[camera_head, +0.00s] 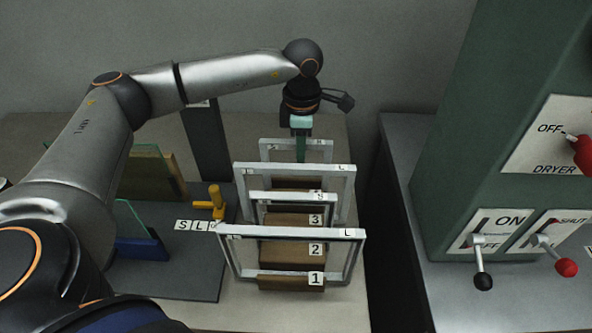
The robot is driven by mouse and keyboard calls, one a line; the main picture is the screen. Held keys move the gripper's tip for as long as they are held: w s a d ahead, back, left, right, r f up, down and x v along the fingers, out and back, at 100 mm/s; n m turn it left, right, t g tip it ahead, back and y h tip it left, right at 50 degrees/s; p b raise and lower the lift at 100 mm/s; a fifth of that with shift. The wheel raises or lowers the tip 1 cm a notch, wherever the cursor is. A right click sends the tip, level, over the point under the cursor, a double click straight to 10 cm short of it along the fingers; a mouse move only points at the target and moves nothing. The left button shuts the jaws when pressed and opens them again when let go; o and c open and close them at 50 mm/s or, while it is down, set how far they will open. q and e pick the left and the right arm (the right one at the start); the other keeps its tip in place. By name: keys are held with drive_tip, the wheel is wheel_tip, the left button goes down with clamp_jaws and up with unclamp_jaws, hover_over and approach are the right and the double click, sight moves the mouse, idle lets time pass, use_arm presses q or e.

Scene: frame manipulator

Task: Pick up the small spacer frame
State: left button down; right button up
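Several light grey rectangular frames stand upright in a row, one behind another. Two are marked S: a rear small frame (275,145) and a small frame further forward (285,197). Two larger ones are marked L: a middle large frame (260,168) and the front large frame (290,232). My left gripper (302,155) points down at the rear small frame, its greenish fingers overlapping the top bar in the picture. The fingers are seen edge-on, so I cannot tell whether they are apart or touch the bar. My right gripper is not in view.
Brown blocks numbered 1 (285,283), 2 and 3 sit under the frames. At left are a yellow clamp-like part (216,203), a blue holder with a glass pane (140,246) and a brown board (155,175). A green machine (480,130) with levers stands right, across a dark gap.

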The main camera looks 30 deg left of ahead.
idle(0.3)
use_arm(q)
wheel_tip(320, 180, up, 10)
drive_tip(key=shift+r+b, duration=0.1)
drive_tip(key=shift+b, duration=0.4)
drive_tip(key=shift+r, duration=0.1)
wheel_tip(320, 180, up, 10)
drive_tip(key=p, duration=0.5)
drive_tip(key=shift+p, duration=0.3)
drive_tip(key=shift+r, duration=0.1)
